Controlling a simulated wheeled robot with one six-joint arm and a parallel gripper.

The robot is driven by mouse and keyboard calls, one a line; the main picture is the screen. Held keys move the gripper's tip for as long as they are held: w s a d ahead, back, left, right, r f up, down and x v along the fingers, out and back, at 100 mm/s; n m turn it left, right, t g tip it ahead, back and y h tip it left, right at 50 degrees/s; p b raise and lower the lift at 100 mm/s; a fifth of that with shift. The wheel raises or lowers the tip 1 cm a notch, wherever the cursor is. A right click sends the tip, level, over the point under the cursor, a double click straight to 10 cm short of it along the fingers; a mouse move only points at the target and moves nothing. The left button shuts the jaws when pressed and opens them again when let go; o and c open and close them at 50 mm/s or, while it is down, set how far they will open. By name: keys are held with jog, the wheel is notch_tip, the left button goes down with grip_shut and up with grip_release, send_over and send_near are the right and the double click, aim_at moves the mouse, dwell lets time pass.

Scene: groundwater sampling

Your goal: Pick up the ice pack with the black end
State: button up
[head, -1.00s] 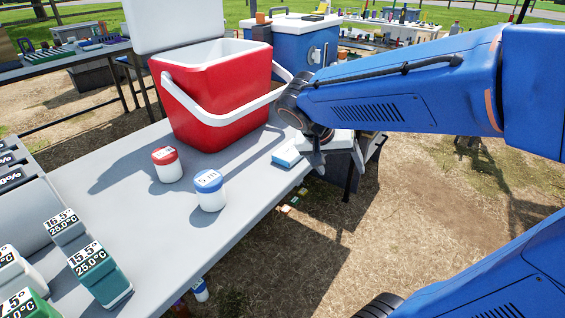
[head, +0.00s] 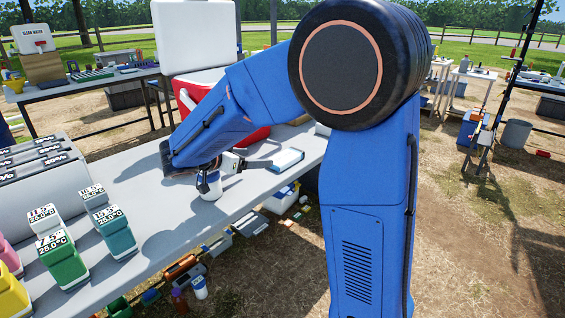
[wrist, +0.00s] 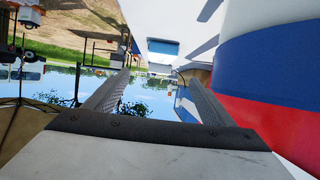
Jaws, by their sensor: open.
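A flat light-blue and white block (head: 287,159), which looks like an ice pack, lies on the grey table near its right edge. No black end can be made out on it. In the wrist view a small blue and white shape (wrist: 163,48), perhaps the same block, shows beyond my fingertips.
A red cooler (head: 262,136) stands behind my arm, mostly hidden by it. A large blue, red and white surface (wrist: 270,70) fills the wrist view's right side, very close. Coloured labelled bottles (head: 62,259) stand at the table's left.

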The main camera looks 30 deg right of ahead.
send_near(284, 156)
jog(key=x, duration=0.2)
jog(key=shift+s+d+f, duration=0.15)
jog(key=shift+d+f, duration=0.1)
jog(key=shift+d, duration=0.1)
jog(key=shift+w+x, duration=0.2)
jog(key=shift+x, duration=3)
jog(key=shift+r, duration=0.15)
jog(key=c, duration=1.4)
